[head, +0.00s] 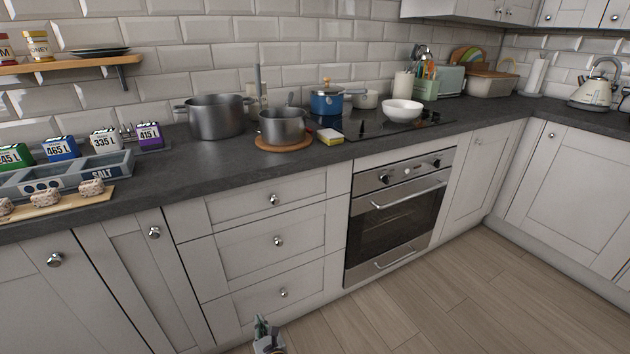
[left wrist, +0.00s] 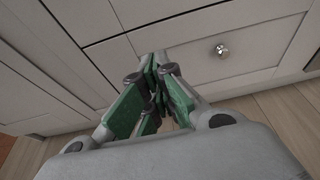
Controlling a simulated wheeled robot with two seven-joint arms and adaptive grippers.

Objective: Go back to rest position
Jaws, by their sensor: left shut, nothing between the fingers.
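My left gripper (head: 262,328) shows at the bottom edge of the head view, low in front of the drawers and well below the worktop. In the left wrist view its green-padded fingers (left wrist: 153,78) are shut with nothing between them. They point toward the white drawer fronts (left wrist: 205,60) and appear apart from them. My right gripper is not in view.
The slate worktop (head: 215,160) holds a large pot (head: 217,117), a smaller pot on a round wooden board, a blue pot (head: 327,102) and a white bowl (head: 402,111). An oven (head: 397,215) is set below. The wooden floor (head: 450,300) is clear.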

